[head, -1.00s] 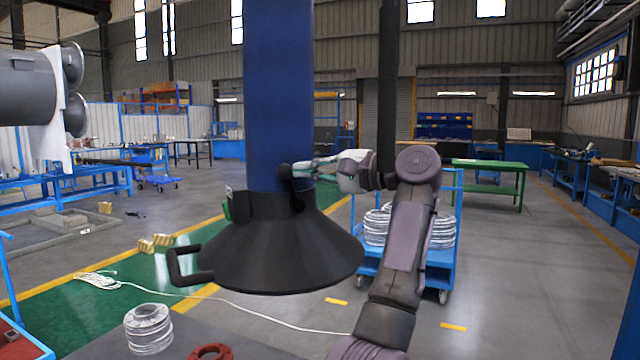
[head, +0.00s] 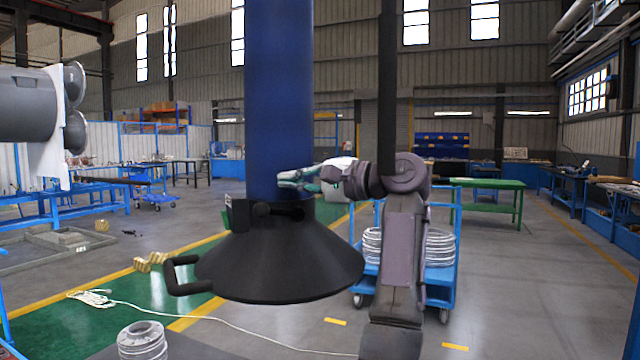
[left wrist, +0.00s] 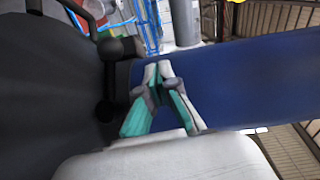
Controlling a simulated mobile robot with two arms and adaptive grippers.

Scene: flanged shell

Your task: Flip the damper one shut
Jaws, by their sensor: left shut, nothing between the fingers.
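The black flared hood (head: 285,262) hangs under a thick blue duct (head: 278,100). On its collar is the dark damper lever (head: 280,210), lying roughly level across the collar. The lever also shows in the left wrist view (left wrist: 106,88), along the collar beside the duct, with a round knob at its end. My left gripper (head: 281,180) is shut and empty, in front of the duct just above the lever. In the left wrist view its fingertips (left wrist: 158,72) meet over the blue duct, apart from the lever.
A black bent handle (head: 180,275) sticks out from the hood's left rim. A blue cart (head: 430,285) with coiled rings stands behind my arm. A stack of pale rings (head: 142,340) is at the lower front. The floor to the right is open.

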